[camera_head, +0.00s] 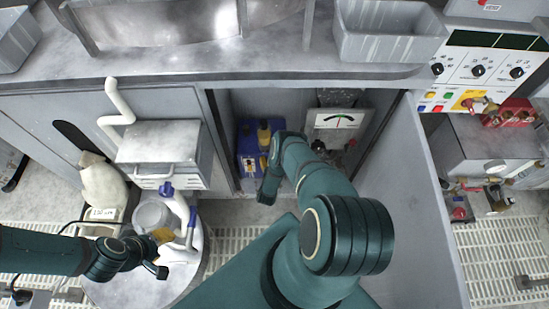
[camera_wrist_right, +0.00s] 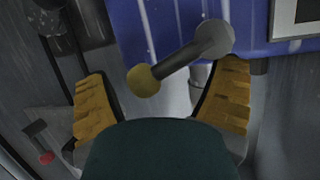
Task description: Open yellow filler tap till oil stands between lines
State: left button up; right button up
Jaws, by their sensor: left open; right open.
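A blue tank (camera_head: 247,158) stands in the open cabinet, with a yellow fitting (camera_head: 264,134) on its upper part. In the right wrist view a grey lever with a yellow knob (camera_wrist_right: 143,80) sticks out from the blue body (camera_wrist_right: 160,25). My right gripper (camera_wrist_right: 166,78) is open, with its yellow-padded fingers on either side of the lever; I cannot tell whether they touch it. In the head view my right arm hides part of the tank front. Oil and level lines cannot be made out. My left gripper (camera_head: 156,255) is open beside a clear container (camera_head: 152,217).
A gauge panel (camera_head: 338,119) stands right of the tank. The cabinet door (camera_head: 425,220) is open at right. A round stand (camera_head: 130,291) at left bears the clear container and a white-and-blue jug (camera_head: 187,248). A control panel (camera_head: 478,72) and valves are far right.

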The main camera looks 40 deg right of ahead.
notch_tip(320, 180, up, 10)
jog(key=shift+a+f, duration=0.15)
dwell(0.4)
dwell(0.5)
